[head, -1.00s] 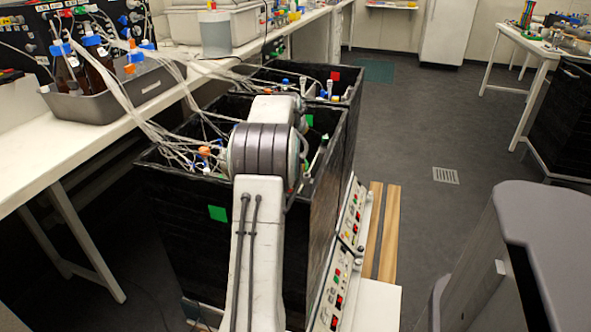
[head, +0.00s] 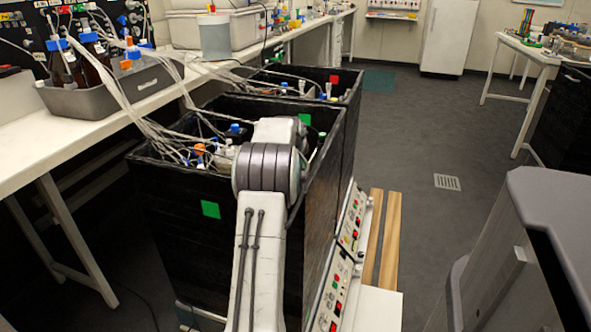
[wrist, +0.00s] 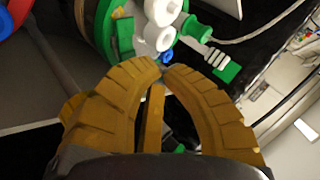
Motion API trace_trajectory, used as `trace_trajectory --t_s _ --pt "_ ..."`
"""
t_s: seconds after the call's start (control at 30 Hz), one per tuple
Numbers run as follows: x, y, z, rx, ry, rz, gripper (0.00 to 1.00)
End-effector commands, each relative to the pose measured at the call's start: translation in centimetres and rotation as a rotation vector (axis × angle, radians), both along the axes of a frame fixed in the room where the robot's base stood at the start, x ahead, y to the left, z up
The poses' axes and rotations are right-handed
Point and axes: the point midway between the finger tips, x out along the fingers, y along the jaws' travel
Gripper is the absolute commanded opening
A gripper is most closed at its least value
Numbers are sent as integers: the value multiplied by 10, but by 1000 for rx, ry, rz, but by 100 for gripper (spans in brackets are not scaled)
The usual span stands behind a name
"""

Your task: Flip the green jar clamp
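In the wrist view, a green jar clamp (wrist: 108,32) curves around a jar top with white caps (wrist: 158,38), just beyond my fingertips. A green piece with a white ribbed part (wrist: 226,70) sticks out to the right of the caps; I cannot tell whether it belongs to the clamp. My gripper (wrist: 160,68) has yellow-brown fingers with their tips together or nearly so, and nothing shows held between them. The tips are close to the white caps and a small blue part (wrist: 167,57); contact is unclear. In the head view my arm hides the gripper.
A black open-topped box (head: 165,220) with tubes and bottles stands before me, another (head: 345,92) behind it. Control panels (head: 335,290) line its right side. A white bench (head: 70,140) with a grey bottle tray (head: 120,95) is at left. Open floor (head: 415,140) lies right.

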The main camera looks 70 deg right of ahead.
Motion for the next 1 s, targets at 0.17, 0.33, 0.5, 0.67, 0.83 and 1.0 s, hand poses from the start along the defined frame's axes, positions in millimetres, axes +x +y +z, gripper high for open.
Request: trace_trajectory --t_s 0.17,0.33,0.5,0.67,0.83,1.0 --pt "0 0 0 1 0 1 0" --pt "0 0 0 1 0 1 0" --pt "0 0 0 0 0 0 0" --pt "0 0 0 0 0 0 0" --pt "0 0 0 0 0 0 0" --pt "0 0 0 0 0 0 0"
